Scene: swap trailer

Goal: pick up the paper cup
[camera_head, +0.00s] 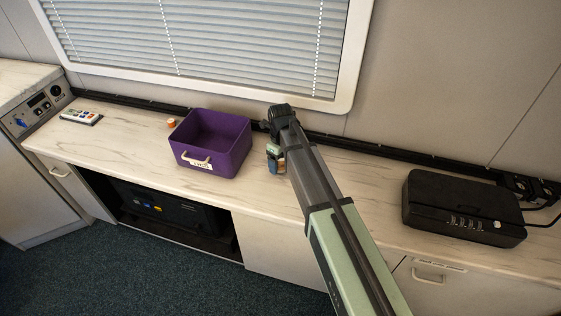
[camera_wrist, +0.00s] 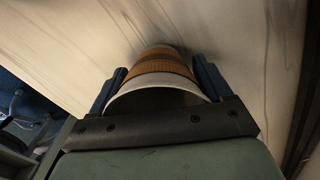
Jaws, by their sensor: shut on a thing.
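The paper cup (camera_wrist: 160,68) has a pale rim and a brown sleeve. In the wrist view it lies between the two dark fingers of my gripper (camera_wrist: 159,76), which is shut on it. In the head view my gripper (camera_head: 276,160) is over the counter, just right of the purple bin. My own arm hides most of the cup there. I cannot tell whether the cup touches the counter.
The purple bin (camera_head: 240,153) with a handle and label stands left of my gripper. A remote (camera_head: 81,117) lies far left. A black lockbox (camera_head: 462,208) sits at right. The counter (camera_head: 350,190) between is clear.

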